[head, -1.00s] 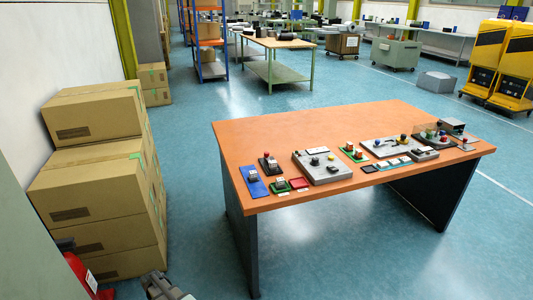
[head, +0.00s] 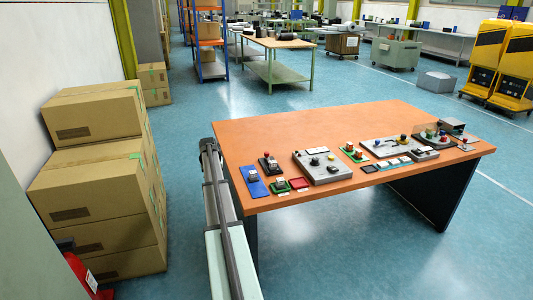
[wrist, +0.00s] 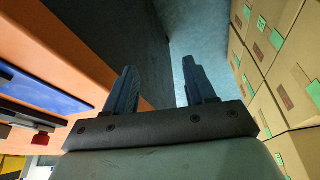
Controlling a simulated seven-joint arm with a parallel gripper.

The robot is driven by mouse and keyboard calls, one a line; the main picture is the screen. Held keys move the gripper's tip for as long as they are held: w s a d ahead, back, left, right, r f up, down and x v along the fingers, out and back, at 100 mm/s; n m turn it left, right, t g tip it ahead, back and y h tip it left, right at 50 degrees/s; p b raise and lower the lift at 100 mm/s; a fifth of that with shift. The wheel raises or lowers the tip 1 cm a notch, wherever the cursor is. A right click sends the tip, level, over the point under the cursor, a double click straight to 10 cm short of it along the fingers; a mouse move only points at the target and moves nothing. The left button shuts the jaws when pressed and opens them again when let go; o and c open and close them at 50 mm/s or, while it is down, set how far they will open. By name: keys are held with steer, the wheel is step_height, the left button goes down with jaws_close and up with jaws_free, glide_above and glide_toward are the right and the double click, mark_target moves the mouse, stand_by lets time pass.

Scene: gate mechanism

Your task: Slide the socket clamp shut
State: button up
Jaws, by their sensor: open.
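The orange table (head: 300,130) carries several small devices along its front edge. I cannot tell for sure which is the socket clamp. A grey plate (head: 330,172) with a black knob and a small white label is at centre left. A clear-walled unit (head: 432,134) with coloured knobs stands at the right end. My gripper (wrist: 158,68) is open and empty in the wrist view, off the table's left side. No device lies between its fingers.
Stacked cardboard boxes (head: 100,180) stand left of the table and show at the right of the wrist view (wrist: 285,60). A blue plate (head: 255,183) is near the table's left edge. The table's back half is clear.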

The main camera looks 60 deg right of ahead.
steer(key=s+d+r+m, duration=0.2)
steer(key=s+d+r, duration=0.7)
steer(key=d+r, duration=0.25)
steer(key=m+h, duration=0.1)
glide_toward(267, 153)
steer(key=shift+g, duration=0.3)
steer(key=x, duration=0.6)
steer(key=w+x, duration=0.1)
steer(key=x, duration=0.2)
steer(key=shift+d, duration=0.1)
steer(key=shift+c, duration=0.3)
jaws_close()
